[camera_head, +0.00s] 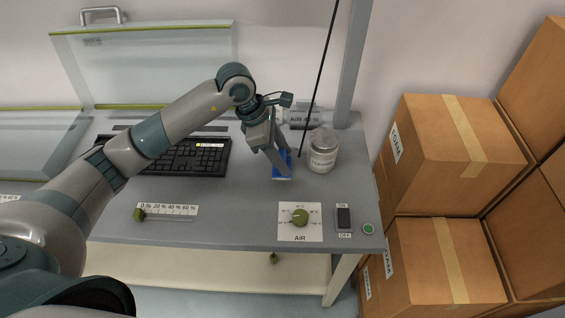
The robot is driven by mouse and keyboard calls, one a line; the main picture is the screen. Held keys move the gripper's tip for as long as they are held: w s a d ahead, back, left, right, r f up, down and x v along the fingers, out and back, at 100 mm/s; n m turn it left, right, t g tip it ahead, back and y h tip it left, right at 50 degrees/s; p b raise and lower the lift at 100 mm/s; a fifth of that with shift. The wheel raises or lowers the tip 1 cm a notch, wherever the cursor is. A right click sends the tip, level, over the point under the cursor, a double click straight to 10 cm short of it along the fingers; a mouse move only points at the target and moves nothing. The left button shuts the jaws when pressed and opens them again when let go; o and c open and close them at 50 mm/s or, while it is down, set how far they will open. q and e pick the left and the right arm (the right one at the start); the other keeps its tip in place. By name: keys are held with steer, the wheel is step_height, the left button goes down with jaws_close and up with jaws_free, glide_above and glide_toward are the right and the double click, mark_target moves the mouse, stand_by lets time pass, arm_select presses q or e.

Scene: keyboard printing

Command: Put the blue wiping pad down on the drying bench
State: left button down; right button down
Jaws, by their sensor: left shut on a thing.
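The blue wiping pad (281,172) is at the right part of the grey drying bench (240,205). My left gripper (282,166) is shut on the pad, with its fingers pointing down at it. The fingers hide part of the pad. I cannot tell whether the pad touches the bench top or hangs slightly above it. My right gripper is not in view.
A black keyboard (186,158) lies to the left. The air dial (300,218), a switch (344,218) and a slider (165,212) sit along the front. Cardboard boxes (440,150) are stacked right of the bench.

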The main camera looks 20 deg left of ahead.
arm_select(q)
step_height(320, 180, down, 3)
steer(key=shift+s+r+p, duration=0.1)
steer(key=shift+p, duration=0.65)
steer(key=shift+f, duration=0.35)
steer(key=shift+f, duration=0.1)
steer(key=shift+f, duration=0.1)
steer(key=c, duration=0.9)
jaws_free()
steer(key=shift+r, duration=0.3)
